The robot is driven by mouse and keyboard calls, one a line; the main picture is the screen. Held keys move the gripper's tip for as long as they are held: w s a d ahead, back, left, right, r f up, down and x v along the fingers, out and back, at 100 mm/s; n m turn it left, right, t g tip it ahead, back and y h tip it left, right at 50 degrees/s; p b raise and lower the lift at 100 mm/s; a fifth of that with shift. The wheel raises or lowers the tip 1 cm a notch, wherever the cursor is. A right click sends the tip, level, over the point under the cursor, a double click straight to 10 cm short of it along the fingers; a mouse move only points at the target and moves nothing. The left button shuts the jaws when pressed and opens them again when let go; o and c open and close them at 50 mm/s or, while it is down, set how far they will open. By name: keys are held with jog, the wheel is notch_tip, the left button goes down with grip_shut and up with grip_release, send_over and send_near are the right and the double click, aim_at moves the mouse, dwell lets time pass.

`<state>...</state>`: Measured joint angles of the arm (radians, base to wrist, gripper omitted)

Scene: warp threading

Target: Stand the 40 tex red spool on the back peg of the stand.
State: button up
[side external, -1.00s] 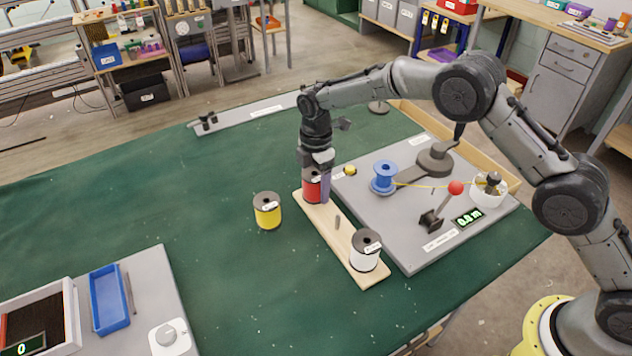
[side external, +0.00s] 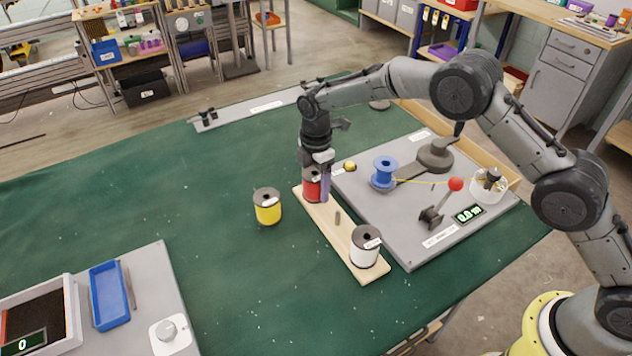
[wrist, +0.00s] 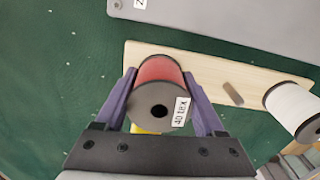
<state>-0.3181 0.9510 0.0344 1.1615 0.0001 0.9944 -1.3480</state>
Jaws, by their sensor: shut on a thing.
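The red spool (side external: 311,186) is at the back end of the wooden stand (side external: 356,268). The middle peg (side external: 337,218) is bare. A white spool (side external: 365,247) stands at the front end.
A yellow spool (side external: 267,207) stands on the green table left of the stand. Right of the stand is a grey board (side external: 418,240) with a blue spool (side external: 384,174), yellow thread and a red-knobbed lever (side external: 456,184). A blue tray (side external: 108,296) lies at the front left.

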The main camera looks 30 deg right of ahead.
jog(key=shift+f, duration=0.15)
jog(key=o, duration=1.4)
